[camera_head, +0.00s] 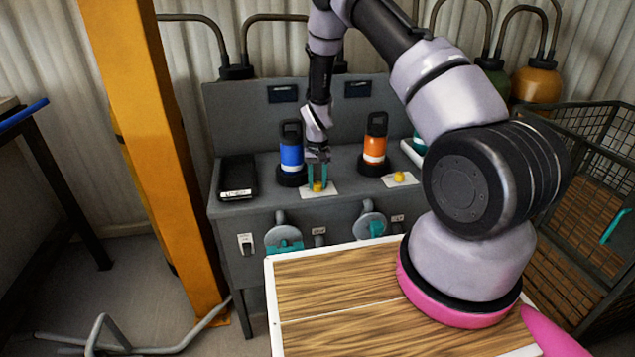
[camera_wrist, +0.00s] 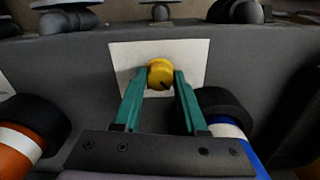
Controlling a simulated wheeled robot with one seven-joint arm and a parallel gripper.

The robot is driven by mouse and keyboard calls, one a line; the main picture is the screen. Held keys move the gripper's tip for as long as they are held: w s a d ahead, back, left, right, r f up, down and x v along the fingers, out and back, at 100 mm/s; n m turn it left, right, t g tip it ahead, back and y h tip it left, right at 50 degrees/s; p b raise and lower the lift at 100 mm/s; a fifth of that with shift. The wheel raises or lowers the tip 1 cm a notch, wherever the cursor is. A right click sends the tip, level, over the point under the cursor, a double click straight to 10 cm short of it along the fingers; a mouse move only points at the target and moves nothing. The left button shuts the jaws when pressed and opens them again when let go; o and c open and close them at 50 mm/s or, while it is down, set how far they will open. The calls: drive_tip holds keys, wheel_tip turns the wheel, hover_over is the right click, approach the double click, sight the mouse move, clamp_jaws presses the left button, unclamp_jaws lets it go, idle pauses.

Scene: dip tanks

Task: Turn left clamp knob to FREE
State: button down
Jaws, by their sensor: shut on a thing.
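The left clamp knob (camera_head: 318,187) is a small yellow knob on a white plate (camera_head: 329,192) on the grey bench top, in front of the blue canister. My gripper (camera_head: 317,178) reaches down to it with its teal fingers. In the wrist view the fingers of my gripper (camera_wrist: 161,78) are shut on the sides of the yellow knob (camera_wrist: 160,72). A dark mark shows on the knob's lower right side there. No lettering is readable on the white plate (camera_wrist: 125,55) in the wrist view, so I cannot read the knob's setting.
A blue canister (camera_head: 291,153) stands just left of my gripper and an orange one (camera_head: 375,147) to the right. A second yellow knob (camera_head: 399,177) sits near the orange one. A black box (camera_head: 238,177) is at the bench's left. A yellow post (camera_head: 150,150) stands further left.

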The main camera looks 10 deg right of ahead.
sight(318, 183)
drive_tip(key=shift+n, duration=0.7)
drive_tip(key=shift+c, duration=2.2)
unclamp_jaws()
wheel_tip(318, 183, up, 11)
drive_tip(key=shift+f, duration=0.1)
